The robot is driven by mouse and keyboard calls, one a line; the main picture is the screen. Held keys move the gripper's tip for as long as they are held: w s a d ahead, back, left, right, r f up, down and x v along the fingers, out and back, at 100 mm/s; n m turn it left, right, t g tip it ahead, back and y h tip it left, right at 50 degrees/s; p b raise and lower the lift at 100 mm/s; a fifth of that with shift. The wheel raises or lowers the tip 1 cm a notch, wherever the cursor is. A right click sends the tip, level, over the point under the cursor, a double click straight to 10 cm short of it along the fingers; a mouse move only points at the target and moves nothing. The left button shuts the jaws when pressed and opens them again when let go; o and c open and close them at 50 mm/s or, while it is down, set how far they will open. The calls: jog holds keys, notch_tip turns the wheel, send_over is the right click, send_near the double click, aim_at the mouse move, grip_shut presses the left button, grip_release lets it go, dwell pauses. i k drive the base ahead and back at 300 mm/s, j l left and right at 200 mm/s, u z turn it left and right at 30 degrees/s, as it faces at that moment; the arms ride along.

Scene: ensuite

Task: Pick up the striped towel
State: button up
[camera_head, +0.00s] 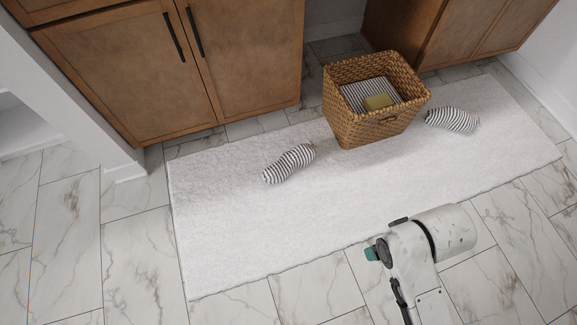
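Several black-and-white striped cloth items are in the head view. One rolled striped piece (289,164) lies on the white rug to the left of the basket. Another rolled striped piece (453,120) lies on the rug to its right. I cannot tell if the rolled pieces are towels or socks. Part of my white arm shows at the lower right, apart from all of them. My gripper's fingers do not show.
The white rug (230,230) lies on marble tiles (135,260). Brown cabinets (115,75) stand behind it at the left, and another (470,30) at the right. White walls bound both sides. The front of the rug is clear.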

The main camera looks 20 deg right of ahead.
aim_at(302, 155)
jog(key=i+z, duration=0.2)
jog(key=i, duration=0.2)
jog(key=i+j+z, duration=0.15)
jog(key=i, duration=0.25)
jog(key=i+j+z, duration=0.2)
jog(key=i, duration=0.2)
